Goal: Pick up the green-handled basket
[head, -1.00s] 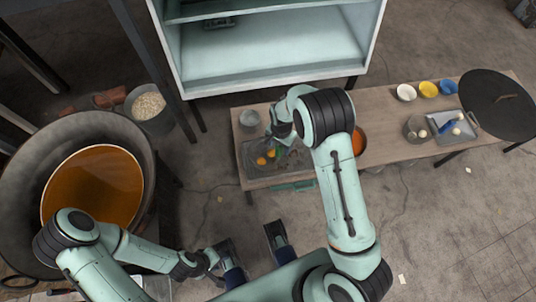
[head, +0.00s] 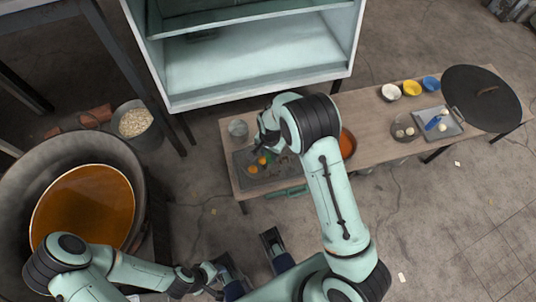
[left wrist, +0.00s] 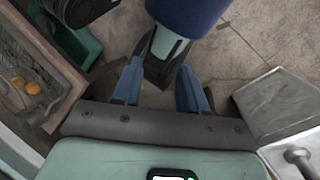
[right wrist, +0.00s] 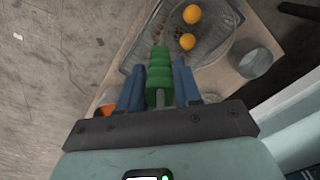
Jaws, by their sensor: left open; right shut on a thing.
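The green handle (right wrist: 160,75) stands between the two blue fingers of my right gripper (right wrist: 159,88) in the right wrist view. The gripper is shut on it. The basket body (right wrist: 213,38), greyish and mesh-like, extends beyond the handle over the bench, near two orange round items (right wrist: 189,28). Whether it is lifted clear cannot be told. In the head view my right gripper (head: 264,143) is over the bench's left end, and my arm partly hides the basket. My left gripper (left wrist: 160,92) is open and empty, away from the basket, above the floor.
The wooden bench (head: 370,125) holds a metal cup (head: 238,128), small bowls (head: 411,88), a tray (head: 438,122) and a dark round lid (head: 481,97). A pale cabinet (head: 250,65) stands behind. A large pot of orange liquid (head: 82,208) stands at left.

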